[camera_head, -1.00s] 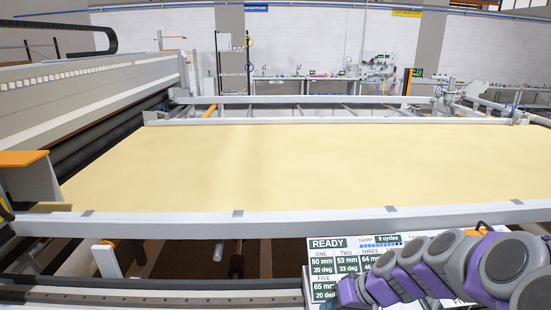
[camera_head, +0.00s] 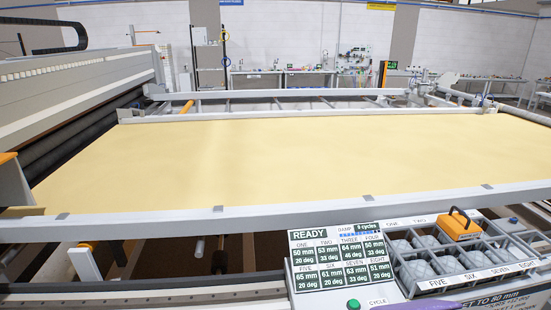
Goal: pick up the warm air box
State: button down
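A small orange box with a black handle (camera_head: 460,227), which looks like the warm air box, is at the lower right. It sits at the back of a grey rack (camera_head: 411,290) whose compartments hold several grey rounded pieces. Its handle stands up, and nothing is seen holding it.
A panel (camera_head: 342,262) reading READY, with numbered mm and degree readings, stands left of the rack, a green button (camera_head: 353,304) below it. A white rail (camera_head: 290,217) runs behind them, bordering a wide pale yellow fabric bed (camera_head: 290,165). Benches line the back wall.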

aim_at(458, 226)
jog(key=z, duration=1.35)
jog(key=i+l+z, duration=0.15)
jog(key=i, duration=0.35)
jog(key=i+l+z, duration=0.15)
jog(key=i, duration=0.4)
